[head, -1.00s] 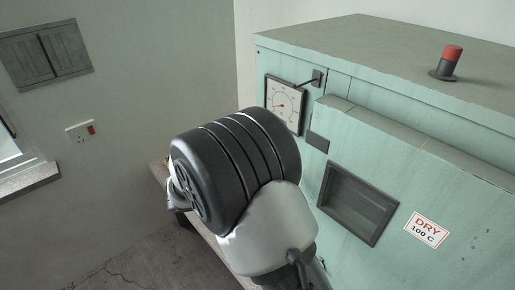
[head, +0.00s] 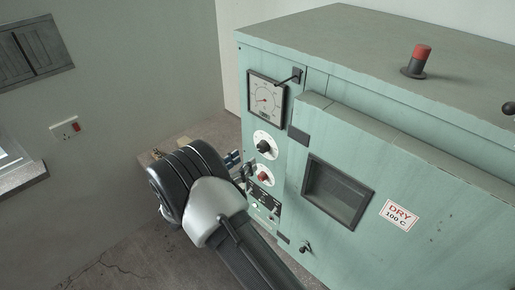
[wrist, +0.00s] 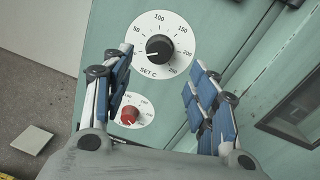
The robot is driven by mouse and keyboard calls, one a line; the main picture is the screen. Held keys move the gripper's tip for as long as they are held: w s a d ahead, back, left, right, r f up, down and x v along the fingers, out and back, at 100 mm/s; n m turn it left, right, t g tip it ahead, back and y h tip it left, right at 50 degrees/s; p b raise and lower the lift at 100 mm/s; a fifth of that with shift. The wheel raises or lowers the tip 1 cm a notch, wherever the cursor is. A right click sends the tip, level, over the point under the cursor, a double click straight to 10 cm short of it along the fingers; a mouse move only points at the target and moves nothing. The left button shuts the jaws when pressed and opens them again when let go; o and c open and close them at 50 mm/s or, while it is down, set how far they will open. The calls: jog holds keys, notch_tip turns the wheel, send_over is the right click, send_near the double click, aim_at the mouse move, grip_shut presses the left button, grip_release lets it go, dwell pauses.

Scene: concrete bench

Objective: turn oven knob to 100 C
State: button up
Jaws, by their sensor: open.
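The teal oven (head: 330,110) stands on the right in the head view. Its black knob (head: 264,146) sits on a white round dial below a gauge. In the head view my gripper (head: 240,166) is beside the panel, partly hidden by my wrist.
A red knob (wrist: 130,114) on a second dial is below the black one. The oven also has a gauge (head: 266,99), a window (head: 337,192), a DRY 100 C label (head: 399,215) and a red-topped post (head: 420,60).

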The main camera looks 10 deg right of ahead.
aim_at(260, 148)
jog(key=p+x, duration=0.1)
jog(key=x, duration=0.7)
jog(key=c, duration=1.1)
jog(key=shift+o, duration=0.2)
